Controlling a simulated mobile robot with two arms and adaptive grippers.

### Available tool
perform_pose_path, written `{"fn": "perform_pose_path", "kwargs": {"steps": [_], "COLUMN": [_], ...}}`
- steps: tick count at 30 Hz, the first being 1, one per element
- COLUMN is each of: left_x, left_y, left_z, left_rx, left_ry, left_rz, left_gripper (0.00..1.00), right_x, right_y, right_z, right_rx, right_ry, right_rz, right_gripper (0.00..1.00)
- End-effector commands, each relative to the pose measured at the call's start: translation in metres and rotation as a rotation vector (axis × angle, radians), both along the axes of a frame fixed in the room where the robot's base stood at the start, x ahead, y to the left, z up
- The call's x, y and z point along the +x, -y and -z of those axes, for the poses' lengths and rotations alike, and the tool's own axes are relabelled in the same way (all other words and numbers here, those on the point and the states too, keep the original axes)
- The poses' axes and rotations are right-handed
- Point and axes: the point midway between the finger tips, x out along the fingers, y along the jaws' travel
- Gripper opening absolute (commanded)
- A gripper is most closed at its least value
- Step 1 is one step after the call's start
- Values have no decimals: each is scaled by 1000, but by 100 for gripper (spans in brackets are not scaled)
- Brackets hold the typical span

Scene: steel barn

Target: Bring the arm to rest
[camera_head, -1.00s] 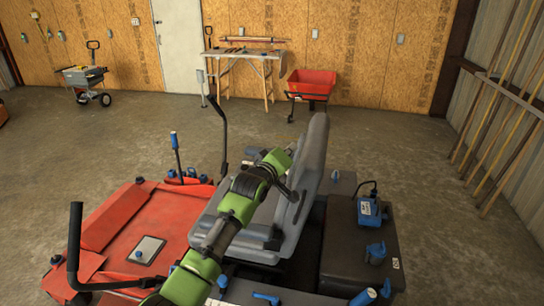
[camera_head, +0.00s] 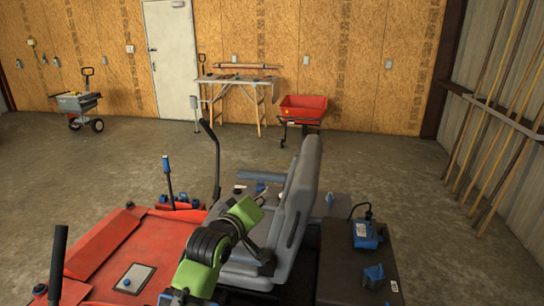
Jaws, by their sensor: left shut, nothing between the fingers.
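My left arm, green and black, rises from the bottom edge of the head view and bends over the mower's grey seat (camera_head: 300,195). Its wrist is in front of the seat back. My left gripper (camera_head: 258,252) is small and dark there, shut and empty, low over the seat. Its fingertips are hard to make out against the dark parts of the seat, and I cannot tell whether they touch it. My right gripper is not in view.
The red mower (camera_head: 110,245) fills the near floor, with upright control levers (camera_head: 214,160) and a dark side deck carrying a blue device (camera_head: 366,233). Behind are a work table (camera_head: 240,80), a red cart (camera_head: 303,107) and a grey spreader (camera_head: 78,103). Concrete floor between is clear.

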Motion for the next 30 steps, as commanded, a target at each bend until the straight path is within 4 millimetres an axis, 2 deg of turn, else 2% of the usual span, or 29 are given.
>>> {"fn": "perform_pose_path", "kwargs": {"steps": [1,5,6,8,9,13,15,18,24,30], "left_x": [-16,-70,-90,-122,-145,-225,-265,-311,-381,-440], "left_y": [-9,-36,-46,-60,-69,-99,-113,-128,-151,-169], "left_z": [30,104,126,156,174,225,243,258,273,276], "left_rx": [47,209,263,342,396,563,641,725,842,930], "left_ry": [-43,-160,-197,-257,-296,-430,-493,-563,-671,-758], "left_rz": [-3,10,19,37,53,120,161,217,314,405], "left_gripper": [0,0,0,0,0,0,0,0,0,0], "right_x": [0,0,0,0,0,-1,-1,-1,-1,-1], "right_y": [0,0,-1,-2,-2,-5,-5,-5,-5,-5], "right_z": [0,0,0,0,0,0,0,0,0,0], "right_rx": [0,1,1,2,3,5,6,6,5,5], "right_ry": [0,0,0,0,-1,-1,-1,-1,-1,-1], "right_rz": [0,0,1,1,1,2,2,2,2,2], "right_gripper": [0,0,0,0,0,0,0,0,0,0]}}
